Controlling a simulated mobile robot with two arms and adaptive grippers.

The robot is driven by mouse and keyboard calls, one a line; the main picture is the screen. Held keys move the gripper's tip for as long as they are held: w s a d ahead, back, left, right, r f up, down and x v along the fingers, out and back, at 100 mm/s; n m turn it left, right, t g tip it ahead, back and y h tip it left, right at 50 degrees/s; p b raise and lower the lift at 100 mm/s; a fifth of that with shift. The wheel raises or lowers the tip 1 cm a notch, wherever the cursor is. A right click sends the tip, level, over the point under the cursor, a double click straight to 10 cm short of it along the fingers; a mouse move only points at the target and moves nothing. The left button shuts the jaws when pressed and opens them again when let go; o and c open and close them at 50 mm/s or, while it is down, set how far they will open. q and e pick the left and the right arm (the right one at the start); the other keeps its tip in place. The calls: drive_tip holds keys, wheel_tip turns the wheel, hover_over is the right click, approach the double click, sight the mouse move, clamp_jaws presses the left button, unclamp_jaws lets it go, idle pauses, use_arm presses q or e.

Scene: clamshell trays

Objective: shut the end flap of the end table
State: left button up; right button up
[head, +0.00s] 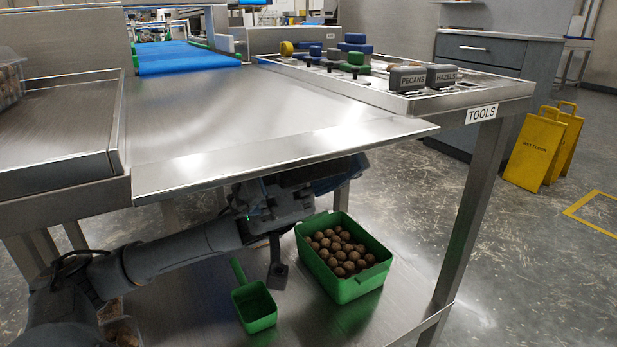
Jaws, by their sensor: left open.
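The end table has a bare steel top (220,105). Its end flap (285,158) is the long steel strip along the near edge, lying about level with the top. Whether a gap remains at the joint I cannot tell. My left gripper (283,215) is under the flap, its arm reaching in from the lower left. It is open with nothing seen between its fingers. One finger hangs down above the lower shelf; the upper part of the gripper is hidden by the flap, and I cannot tell whether it touches it. My right gripper is out of view.
On the lower shelf (375,320) are a green bin of nuts (347,289) and a green scoop (255,308), close to my gripper. A tools ledge (440,99) with labelled blocks adjoins on the right. A blue conveyor (185,58) lies behind. Yellow floor signs (535,148) stand right.

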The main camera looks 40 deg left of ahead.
use_arm(q)
drive_tip(key=c, duration=1.2)
drive_tip(key=shift+o, duration=0.2)
drive_tip(key=shift+r, duration=0.1)
